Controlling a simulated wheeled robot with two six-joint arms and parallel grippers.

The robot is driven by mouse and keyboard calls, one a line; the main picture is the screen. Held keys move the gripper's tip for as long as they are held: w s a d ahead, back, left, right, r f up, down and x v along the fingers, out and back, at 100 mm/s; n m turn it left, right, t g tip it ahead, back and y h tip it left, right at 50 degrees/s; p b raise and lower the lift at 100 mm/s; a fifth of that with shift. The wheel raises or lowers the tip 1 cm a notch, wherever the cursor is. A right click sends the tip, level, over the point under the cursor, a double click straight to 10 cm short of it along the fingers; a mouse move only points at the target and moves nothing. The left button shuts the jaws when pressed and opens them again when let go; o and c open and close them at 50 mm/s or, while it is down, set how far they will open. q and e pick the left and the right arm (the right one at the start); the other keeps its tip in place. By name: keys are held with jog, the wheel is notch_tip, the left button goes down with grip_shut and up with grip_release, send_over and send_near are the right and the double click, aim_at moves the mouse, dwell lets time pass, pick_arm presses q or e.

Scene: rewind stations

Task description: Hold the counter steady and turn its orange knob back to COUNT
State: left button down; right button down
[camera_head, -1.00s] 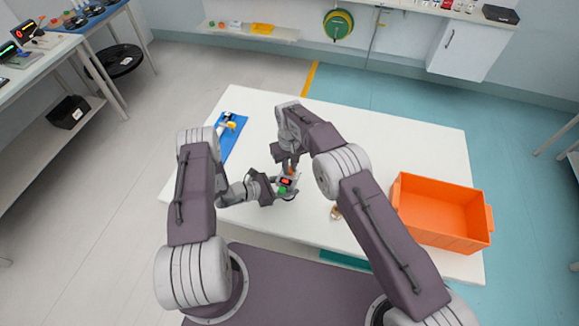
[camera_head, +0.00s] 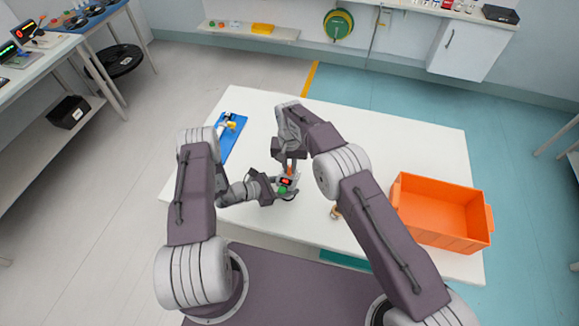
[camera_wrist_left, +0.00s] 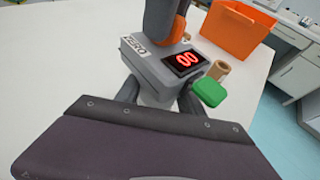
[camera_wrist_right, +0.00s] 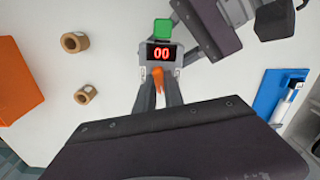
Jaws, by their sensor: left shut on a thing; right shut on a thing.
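The counter (camera_head: 286,183) is a small grey box on the white table, with a red display reading 00 and a green button (camera_wrist_left: 209,92). In the left wrist view its label reads ZERO. My left gripper (camera_wrist_left: 158,98) is shut on the counter's body, one finger on each side. The orange knob (camera_wrist_right: 158,75) shows in the right wrist view, between the fingers of my right gripper (camera_wrist_right: 159,91), which is shut on it. The knob also shows in the left wrist view (camera_wrist_left: 178,30), partly covered by the right gripper. Its exact pointing direction is hard to tell.
An orange crate (camera_head: 398,207) stands at the table's right end. Two tan rings (camera_wrist_right: 75,42) (camera_wrist_right: 86,94) lie between it and the counter. A blue mat (camera_head: 229,147) with a white and yellow tool lies at the back left. The back middle of the table is clear.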

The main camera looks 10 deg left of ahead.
aim_at(290, 168)
jog(key=m, duration=0.6)
jog(key=shift+m, duration=3.1)
jog(key=c, duration=1.4)
grip_release()
jog(key=shift+c, duration=0.2)
notch_tip(290, 168, up, 12)
pick_arm(q)
jog(key=c, duration=0.6)
grip_release()
jog(key=shift+c, duration=0.2)
